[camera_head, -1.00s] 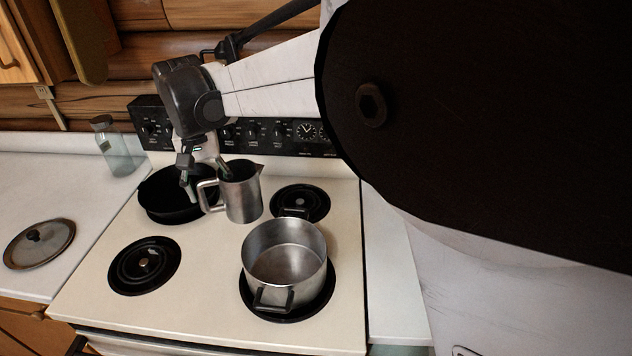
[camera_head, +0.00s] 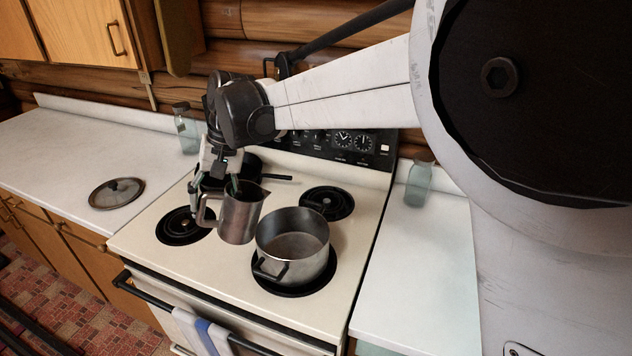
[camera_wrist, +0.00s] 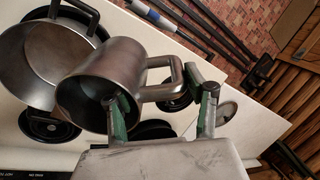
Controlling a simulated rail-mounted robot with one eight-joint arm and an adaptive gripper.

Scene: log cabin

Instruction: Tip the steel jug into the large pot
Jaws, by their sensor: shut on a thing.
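The steel jug (camera_head: 240,218) is upright or nearly so, above the stove just left of the large pot. My gripper (camera_head: 216,190) is shut on the jug from its back left, near the handle side. In the wrist view the gripper's green-padded fingers (camera_wrist: 162,122) reach the jug (camera_wrist: 112,80), one at its mouth and one beyond the handle. The large pot (camera_head: 293,243) is steel, open and looks empty inside. It stands on the front right burner, and part of it shows in the wrist view (camera_wrist: 38,68). The jug and pot appear close together; I cannot tell whether they touch.
A dark pan (camera_head: 245,165) sits at the back left of the stove (camera_head: 190,262), partly hidden by my gripper. The front left burner (camera_head: 183,226) and back right burner (camera_head: 327,203) are bare. A lid (camera_head: 117,193) lies on the left counter. Glass jars stand on both counters (camera_head: 418,186).

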